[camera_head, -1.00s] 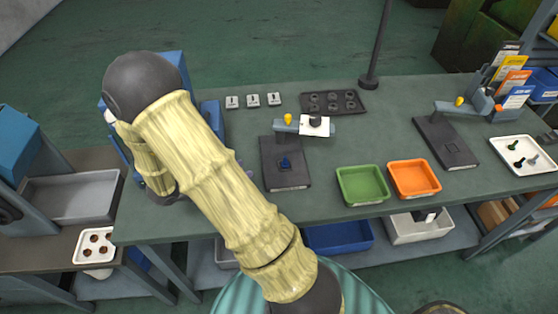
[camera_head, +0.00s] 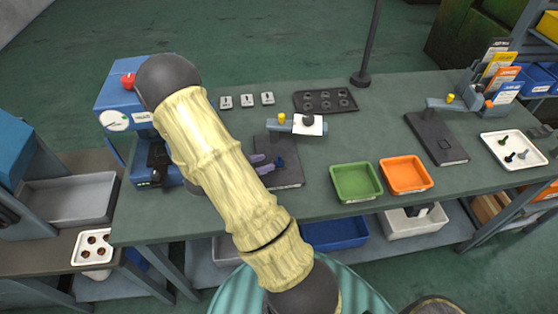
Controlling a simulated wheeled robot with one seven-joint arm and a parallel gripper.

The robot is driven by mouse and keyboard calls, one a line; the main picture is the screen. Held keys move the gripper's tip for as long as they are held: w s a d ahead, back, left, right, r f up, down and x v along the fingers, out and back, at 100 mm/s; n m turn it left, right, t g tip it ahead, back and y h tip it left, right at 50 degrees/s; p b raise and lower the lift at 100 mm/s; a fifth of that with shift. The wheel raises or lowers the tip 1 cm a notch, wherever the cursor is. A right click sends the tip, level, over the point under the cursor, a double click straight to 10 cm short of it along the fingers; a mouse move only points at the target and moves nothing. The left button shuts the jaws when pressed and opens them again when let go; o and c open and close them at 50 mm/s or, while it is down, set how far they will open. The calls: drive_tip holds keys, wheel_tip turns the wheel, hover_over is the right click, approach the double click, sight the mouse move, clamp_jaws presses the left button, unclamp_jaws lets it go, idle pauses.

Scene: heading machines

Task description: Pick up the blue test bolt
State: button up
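The blue test bolt (camera_head: 279,163) stands on the dark plate of the left test fixture (camera_head: 290,181), near the middle of the table. My gripper (camera_head: 266,163) shows only in part from behind my arm, just left of the bolt. Its two purplish-grey fingers point right towards the bolt, and a gap shows between them. The fingertips are at or very near the bolt; whether they touch it is too small to tell. My pale yellow arm hides the rest of the gripper and the plate's left part.
A green tray (camera_head: 356,196) and an orange tray (camera_head: 405,188) lie right of the fixture. A blue machine (camera_head: 113,96) stands left of my arm. Behind the fixture is a black tray with round holes (camera_head: 325,90). A second fixture (camera_head: 437,150) and a white tray with bolts (camera_head: 487,137) stand farther right.

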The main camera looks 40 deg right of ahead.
sight(279, 156)
drive_tip(key=shift+x, duration=1.05)
drive_tip(key=shift+d, duration=0.3)
drive_tip(key=p+x, duration=0.1)
drive_tip(key=x, duration=0.3)
drive_tip(key=shift+d+p, duration=0.35)
drive_tip(key=shift+p, duration=0.05)
drive_tip(key=shift+s, duration=0.1)
drive_tip(key=shift+c, duration=0.2)
clamp_jaws()
